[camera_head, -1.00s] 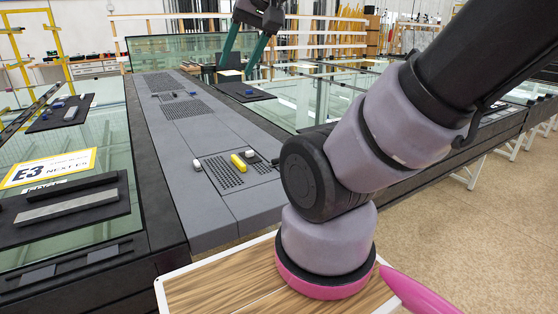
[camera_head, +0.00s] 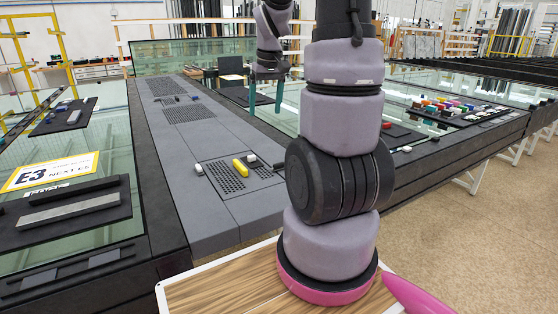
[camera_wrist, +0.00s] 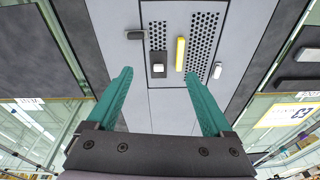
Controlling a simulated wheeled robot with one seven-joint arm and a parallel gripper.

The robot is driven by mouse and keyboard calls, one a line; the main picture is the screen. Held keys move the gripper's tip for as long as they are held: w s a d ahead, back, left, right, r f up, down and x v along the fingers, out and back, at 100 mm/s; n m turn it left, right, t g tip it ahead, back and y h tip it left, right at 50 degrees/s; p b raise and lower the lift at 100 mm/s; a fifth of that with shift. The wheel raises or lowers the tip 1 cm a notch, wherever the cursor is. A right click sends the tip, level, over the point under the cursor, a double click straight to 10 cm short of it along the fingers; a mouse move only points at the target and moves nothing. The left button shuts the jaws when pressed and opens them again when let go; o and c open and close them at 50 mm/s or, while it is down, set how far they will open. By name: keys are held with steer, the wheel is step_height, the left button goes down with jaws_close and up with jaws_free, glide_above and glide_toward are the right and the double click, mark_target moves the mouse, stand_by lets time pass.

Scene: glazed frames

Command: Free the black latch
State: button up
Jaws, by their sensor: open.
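A small black piece with a white top (camera_wrist: 158,63) stands on the perforated plate in the wrist view, beside a yellow bar (camera_wrist: 180,53). It also shows in the head view (camera_head: 250,158); I take it for the black latch, but its shape is too small to be sure. The yellow bar (camera_head: 240,168) lies just left of it there. My gripper (camera_wrist: 158,75) is open and empty, its teal fingers apart. In the wrist view the piece appears between the fingertips, but farther off. In the head view my gripper (camera_head: 265,102) hangs well beyond the plate.
A white piece (camera_head: 197,167) sits at the plate's left edge and a small dark-and-pale piece (camera_head: 279,166) at its right. Glass panes flank the grey strip (camera_head: 215,215). Black trays with small parts (camera_head: 465,110) lie at the right. The strip's near end is clear.

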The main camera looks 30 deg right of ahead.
steer(key=n+g, duration=0.1)
steer(key=g, duration=0.1)
glide_toward(279, 163)
step_height(279, 163, down, 8)
steer(key=shift+a+f, duration=0.15)
steer(key=shift+f, duration=0.1)
jaws_close()
